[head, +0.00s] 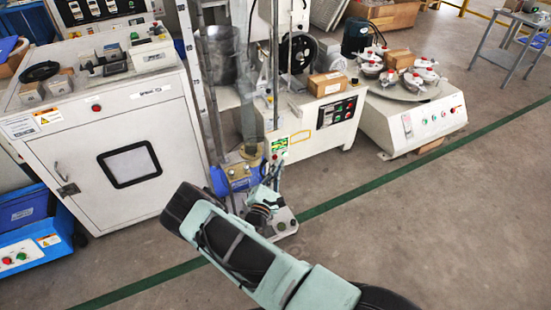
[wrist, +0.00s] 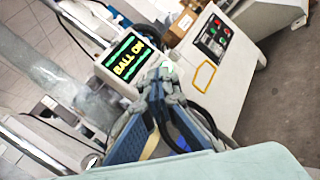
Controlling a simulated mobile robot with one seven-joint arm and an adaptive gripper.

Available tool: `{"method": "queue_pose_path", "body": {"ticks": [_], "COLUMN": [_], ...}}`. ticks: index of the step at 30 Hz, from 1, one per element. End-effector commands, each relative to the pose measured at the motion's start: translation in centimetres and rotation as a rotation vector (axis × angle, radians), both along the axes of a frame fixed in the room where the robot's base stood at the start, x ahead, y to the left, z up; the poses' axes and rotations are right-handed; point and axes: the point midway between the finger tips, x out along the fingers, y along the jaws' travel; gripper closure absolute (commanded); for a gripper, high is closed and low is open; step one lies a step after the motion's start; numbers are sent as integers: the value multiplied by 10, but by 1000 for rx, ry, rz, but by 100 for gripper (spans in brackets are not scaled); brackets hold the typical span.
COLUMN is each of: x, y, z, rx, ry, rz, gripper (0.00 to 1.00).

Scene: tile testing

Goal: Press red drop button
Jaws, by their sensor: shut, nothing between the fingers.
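A small control box with a lit screen (wrist: 125,62) reading "BALL OK" is in the wrist view; in the head view the screen (head: 279,147) shows green at the foot of the tall drop-test stand. My gripper (wrist: 160,72) is shut and empty, its fingertips at the lower right edge of the screen box. In the head view my gripper (head: 275,170) is just below the screen and partly blurred against the stand. I cannot make out a red drop button on this box; the fingers cover part of it. Whether the fingertips touch the box, I cannot tell.
The stand has a blue base part (head: 232,178). A white cabinet (head: 75,150) is at left. A white machine with a dark button panel (head: 337,110) stands behind; its panel (wrist: 213,38) also shows in the wrist view.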

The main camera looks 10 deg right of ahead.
Motion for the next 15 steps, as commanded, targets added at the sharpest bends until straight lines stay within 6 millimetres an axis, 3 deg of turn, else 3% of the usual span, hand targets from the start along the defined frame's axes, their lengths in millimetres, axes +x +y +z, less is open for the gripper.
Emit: {"method": "queue_pose_path", "body": {"ticks": [15], "x": [6], "y": [2], "z": [0], "rx": [1], "ry": [0], "rz": [0], "gripper": [100]}}
